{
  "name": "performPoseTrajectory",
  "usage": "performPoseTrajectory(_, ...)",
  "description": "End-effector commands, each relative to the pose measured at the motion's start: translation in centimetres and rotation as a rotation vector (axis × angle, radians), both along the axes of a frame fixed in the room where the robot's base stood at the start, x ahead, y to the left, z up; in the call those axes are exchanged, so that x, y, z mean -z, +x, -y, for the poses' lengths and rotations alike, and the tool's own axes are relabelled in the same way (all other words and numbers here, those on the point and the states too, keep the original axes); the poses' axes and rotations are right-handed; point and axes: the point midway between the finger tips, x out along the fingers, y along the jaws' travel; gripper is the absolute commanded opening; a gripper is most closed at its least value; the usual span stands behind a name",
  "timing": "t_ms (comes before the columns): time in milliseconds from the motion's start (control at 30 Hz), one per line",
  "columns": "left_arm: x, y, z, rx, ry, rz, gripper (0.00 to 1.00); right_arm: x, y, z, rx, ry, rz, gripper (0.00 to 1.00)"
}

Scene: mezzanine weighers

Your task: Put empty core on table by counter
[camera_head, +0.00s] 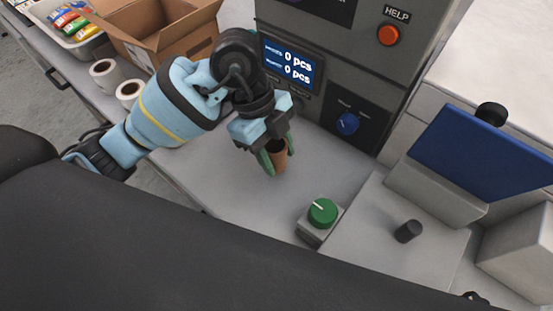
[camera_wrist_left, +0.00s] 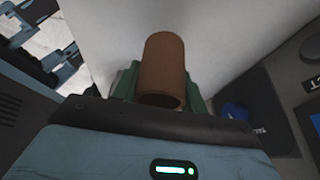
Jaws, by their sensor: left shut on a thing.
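The empty core, a short brown cardboard tube (camera_head: 279,156), is between the green-tipped fingers of my left gripper (camera_head: 274,159). My left gripper is shut on it and holds it over the light grey table (camera_head: 225,185) in front of the counter machine (camera_head: 335,60). In the left wrist view the tube (camera_wrist_left: 163,72) shows its rounded side and open end, with a green finger on each side. I cannot tell whether its lower end touches the table. My right gripper is not in view.
A green knob (camera_head: 322,212) on a small box stands to the right of my left gripper. A black peg (camera_head: 408,231) and a blue panel (camera_head: 485,150) are further right. Two white rolls (camera_head: 105,75) and an open cardboard box (camera_head: 160,30) stand at the upper left.

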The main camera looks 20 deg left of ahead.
Motion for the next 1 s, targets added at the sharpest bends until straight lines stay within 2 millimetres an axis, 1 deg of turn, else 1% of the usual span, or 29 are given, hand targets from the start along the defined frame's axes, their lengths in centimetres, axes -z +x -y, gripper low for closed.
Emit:
performPoseTrajectory(100, 1.7, -0.1, 0.0, -0.001, 0.001, -0.007, 0.22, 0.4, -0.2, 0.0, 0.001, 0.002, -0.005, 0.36)
performPoseTrajectory(233, 3.3, -0.1, 0.0, 0.0, 0.001, -0.007, 0.22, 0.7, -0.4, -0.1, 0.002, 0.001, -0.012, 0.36)
performPoseTrajectory(600, 3.6, 0.0, 0.0, 0.0, 0.001, -0.002, 0.22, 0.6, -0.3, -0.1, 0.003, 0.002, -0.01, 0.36)
performPoseTrajectory(633, 3.6, 0.0, 0.0, 0.0, 0.0, -0.001, 0.45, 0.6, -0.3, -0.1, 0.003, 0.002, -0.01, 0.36)
performPoseTrajectory(767, 3.6, 0.0, 0.0, 0.001, 0.001, -0.002, 0.62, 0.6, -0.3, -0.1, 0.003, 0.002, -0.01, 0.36)
performPoseTrajectory(800, 3.6, 0.0, 0.0, 0.001, 0.001, -0.002, 0.65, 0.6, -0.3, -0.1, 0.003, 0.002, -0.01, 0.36)
performPoseTrajectory(1000, 3.6, 0.0, 0.0, 0.001, 0.001, -0.002, 0.65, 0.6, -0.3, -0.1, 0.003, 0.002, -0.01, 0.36)
